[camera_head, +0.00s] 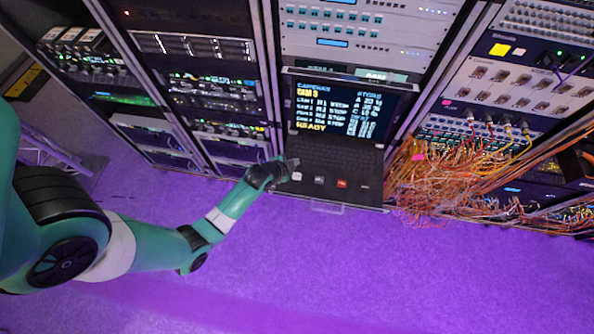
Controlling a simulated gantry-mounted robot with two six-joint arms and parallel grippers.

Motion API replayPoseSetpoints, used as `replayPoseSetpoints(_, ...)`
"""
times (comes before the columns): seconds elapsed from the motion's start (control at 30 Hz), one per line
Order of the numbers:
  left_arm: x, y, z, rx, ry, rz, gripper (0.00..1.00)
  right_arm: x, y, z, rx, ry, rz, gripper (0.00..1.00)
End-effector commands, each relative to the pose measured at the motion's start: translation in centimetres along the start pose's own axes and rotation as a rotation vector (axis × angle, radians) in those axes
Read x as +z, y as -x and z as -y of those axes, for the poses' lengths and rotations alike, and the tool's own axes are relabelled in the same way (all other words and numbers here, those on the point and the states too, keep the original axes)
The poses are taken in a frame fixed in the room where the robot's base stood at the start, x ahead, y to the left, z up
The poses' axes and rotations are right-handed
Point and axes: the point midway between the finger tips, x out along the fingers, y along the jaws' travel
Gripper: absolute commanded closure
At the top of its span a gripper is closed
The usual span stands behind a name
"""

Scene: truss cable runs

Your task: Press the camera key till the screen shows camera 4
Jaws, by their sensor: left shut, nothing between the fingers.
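The screen (345,108) stands open in the middle rack and shows a "CAMERAS" heading with "CAM 3" under it, several smaller lines and "READY" at the bottom. Below it is a dark key panel (335,160). Along its front edge are a white key (297,176), a grey key (319,180), a red key (341,183) and a dark key (365,187). Their labels are too small to read. My left gripper (291,163) is shut and empty at the panel's left edge, just behind the white key. I cannot tell whether it touches anything. My right gripper is not in view.
A tangle of orange cables (440,185) hangs close to the right of the key panel. Equipment racks (205,75) stand on the left, and another rack (520,90) stands on the right. The purple-lit floor (350,270) in front is clear.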

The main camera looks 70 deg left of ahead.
Motion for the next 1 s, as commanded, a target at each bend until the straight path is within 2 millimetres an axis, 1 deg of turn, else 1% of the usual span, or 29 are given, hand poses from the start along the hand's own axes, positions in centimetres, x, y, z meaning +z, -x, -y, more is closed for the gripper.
replayPoseSetpoints(0.03, 0.4, -0.6, -0.4, 0.000, 0.000, 0.000, 1.00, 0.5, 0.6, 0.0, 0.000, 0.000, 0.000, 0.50)
replayPoseSetpoints(0.17, 1.2, -1.7, -1.2, 0.000, 0.000, 0.000, 1.00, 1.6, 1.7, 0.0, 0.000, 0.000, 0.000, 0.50)
replayPoseSetpoints(0.4, 3.1, -4.3, -3.1, 0.000, 0.000, 0.000, 1.00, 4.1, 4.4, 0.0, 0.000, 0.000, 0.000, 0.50)
replayPoseSetpoints(0.5, 3.7, -5.1, -3.7, 0.000, 0.000, 0.000, 1.00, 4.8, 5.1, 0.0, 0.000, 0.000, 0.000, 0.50)
replayPoseSetpoints(0.7, 4.2, -5.9, -4.2, 0.000, 0.000, 0.000, 1.00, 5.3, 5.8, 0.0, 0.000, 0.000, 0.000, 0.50)
replayPoseSetpoints(1.0, 4.2, -5.8, -4.2, 0.000, 0.000, 0.000, 1.00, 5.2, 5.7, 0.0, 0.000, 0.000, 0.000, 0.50)
